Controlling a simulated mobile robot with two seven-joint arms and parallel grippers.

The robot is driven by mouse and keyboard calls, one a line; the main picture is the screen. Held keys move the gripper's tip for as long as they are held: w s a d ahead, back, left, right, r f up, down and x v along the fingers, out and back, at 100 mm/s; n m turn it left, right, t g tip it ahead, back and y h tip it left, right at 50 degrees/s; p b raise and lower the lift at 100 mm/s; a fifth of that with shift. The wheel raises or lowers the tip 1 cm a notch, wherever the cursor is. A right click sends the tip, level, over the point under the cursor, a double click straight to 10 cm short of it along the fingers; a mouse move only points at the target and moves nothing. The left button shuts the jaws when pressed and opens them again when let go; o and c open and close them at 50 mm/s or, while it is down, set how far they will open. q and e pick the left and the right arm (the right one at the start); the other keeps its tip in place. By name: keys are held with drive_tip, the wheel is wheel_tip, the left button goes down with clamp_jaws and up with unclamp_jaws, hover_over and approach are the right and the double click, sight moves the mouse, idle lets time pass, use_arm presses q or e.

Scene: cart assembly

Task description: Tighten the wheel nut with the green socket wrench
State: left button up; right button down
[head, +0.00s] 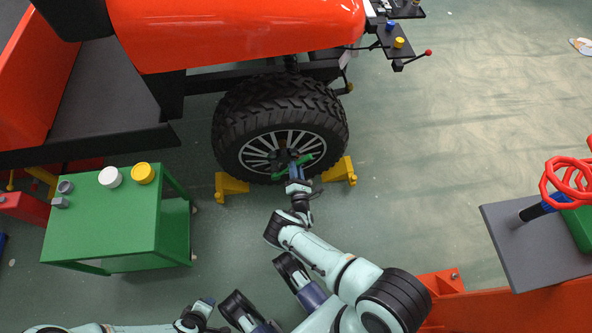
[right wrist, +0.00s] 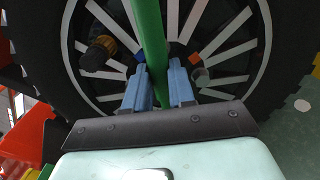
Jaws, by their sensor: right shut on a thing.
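The wheel (head: 228,122) has a black knobbly tyre and silver spokes, and stands upright under the orange vehicle body. My right gripper (head: 295,172) is at the lower part of its rim. It is shut on the green socket wrench (head: 303,160), which lies across the wheel face. In the right wrist view, the wrench (right wrist: 150,40) runs up from between the blue fingers (right wrist: 160,92) over the spokes. The wrench's socket end and the wheel nut cannot be made out. My left gripper (head: 203,306) is low at the bottom left, its jaws unclear.
Yellow chocks (head: 230,186) (head: 341,171) flank the wheel. A green table (head: 130,225) at left carries a white cylinder (head: 110,177), a yellow cylinder (head: 143,173) and grey nuts (head: 66,187). A grey plate (head: 530,245) stands at right. Floor right of the wheel is clear.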

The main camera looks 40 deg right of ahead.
use_arm(q)
drive_tip(key=shift+f+b, duration=0.45)
drive_tip(key=shift+f, duration=0.1)
use_arm(e)
drive_tip(key=shift+x, duration=1)
drive_tip(key=shift+w, duration=0.1)
